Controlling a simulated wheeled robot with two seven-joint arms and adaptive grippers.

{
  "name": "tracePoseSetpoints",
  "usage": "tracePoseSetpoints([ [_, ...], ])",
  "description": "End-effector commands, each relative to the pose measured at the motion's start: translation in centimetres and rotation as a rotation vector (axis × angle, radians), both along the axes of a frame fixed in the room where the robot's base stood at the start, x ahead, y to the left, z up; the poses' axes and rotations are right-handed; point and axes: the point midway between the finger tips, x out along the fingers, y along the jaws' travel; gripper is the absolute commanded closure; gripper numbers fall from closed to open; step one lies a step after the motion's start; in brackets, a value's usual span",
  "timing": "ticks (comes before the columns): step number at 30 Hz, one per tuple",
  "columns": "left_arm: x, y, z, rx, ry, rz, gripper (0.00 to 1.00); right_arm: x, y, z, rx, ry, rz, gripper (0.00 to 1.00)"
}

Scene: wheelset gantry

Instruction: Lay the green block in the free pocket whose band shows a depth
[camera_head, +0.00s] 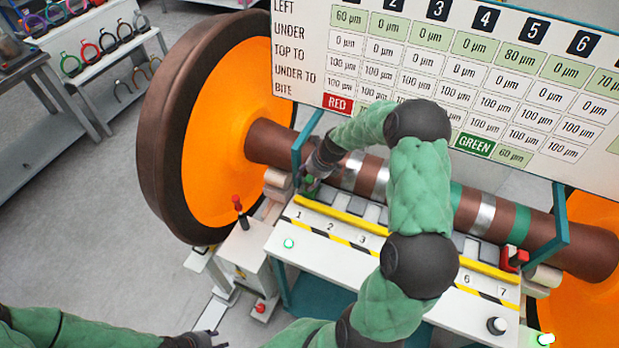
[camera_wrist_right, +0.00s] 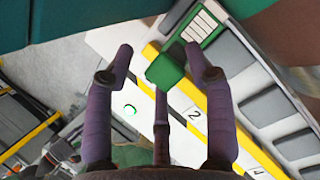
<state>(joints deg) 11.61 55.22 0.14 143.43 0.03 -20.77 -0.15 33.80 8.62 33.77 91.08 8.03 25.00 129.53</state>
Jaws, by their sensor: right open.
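The green block (camera_head: 309,182) sits at the left end of the bench's pocket row, by number 1. In the right wrist view the green block (camera_wrist_right: 166,72) shows a raised part and a striped white label. My right gripper (camera_head: 314,178) is open, with its fingers around or just above the block; I cannot tell if they touch it. Grey pockets (camera_wrist_right: 265,107) line up behind the yellow rail, several hidden by my right arm. A board (camera_head: 440,60) lists depths in µm and has red and green labels. My left gripper (camera_head: 205,341) is at the bottom edge, its fingers unclear.
A red block (camera_head: 514,260) sits at the right end of the row by number 7. The brown axle (camera_head: 480,213) with coloured bands runs behind the pockets, between orange wheels (camera_head: 225,115). A red-knobbed lever (camera_head: 240,212) stands left of the bench. Shelves stand far left.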

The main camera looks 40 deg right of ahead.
Motion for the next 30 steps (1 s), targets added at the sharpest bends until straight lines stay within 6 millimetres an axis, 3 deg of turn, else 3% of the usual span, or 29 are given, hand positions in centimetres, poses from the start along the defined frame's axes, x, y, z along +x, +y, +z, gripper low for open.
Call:
tracePoseSetpoints([
  [5, 0.0, 0.0, 0.1, 0.000, 0.000, 0.000, 0.60, -0.3, -0.3, 1.4, -0.002, -0.003, -0.001, 0.46],
  [18, 0.0, 0.0, 0.2, 0.000, 0.000, 0.000, 0.60, -3.2, -1.7, 9.1, -0.002, -0.003, -0.001, 0.46],
  [24, 0.0, 0.0, 0.2, 0.000, 0.000, 0.000, 0.60, -3.9, -2.0, 10.9, -0.001, -0.001, 0.000, 0.46],
  [30, 0.0, 0.0, 0.2, 0.000, 0.000, 0.000, 0.60, -4.1, -2.1, 11.4, 0.000, 0.000, 0.000, 0.46],
])
